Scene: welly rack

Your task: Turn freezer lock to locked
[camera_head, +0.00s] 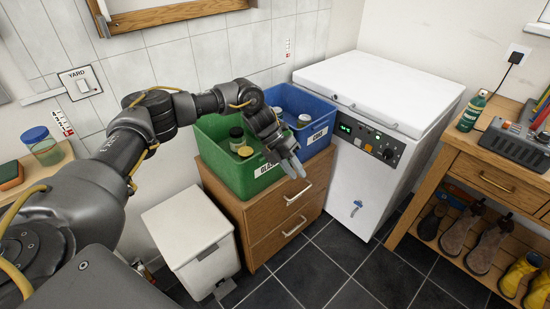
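The white chest freezer (358,130) stands right of the wooden drawer unit with its lid down. Its front has a dark control panel (366,139) with a green display and a round knob. Low on the front is a small blue key-like piece (357,205), seemingly the lock; its exact turn is too small to read. My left gripper (293,168) is in front of the green bin and left of the freezer, apart from the blue piece. Its two fingers show a narrow gap with nothing between them. My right gripper is not in view.
A green bin (224,178) and a blue bin (318,142) stand on the drawer unit (270,228). A white pedal bin (190,236) is left of it. A wooden bench (447,170) with boots below stands at right. Dark tiled floor before the freezer is clear.

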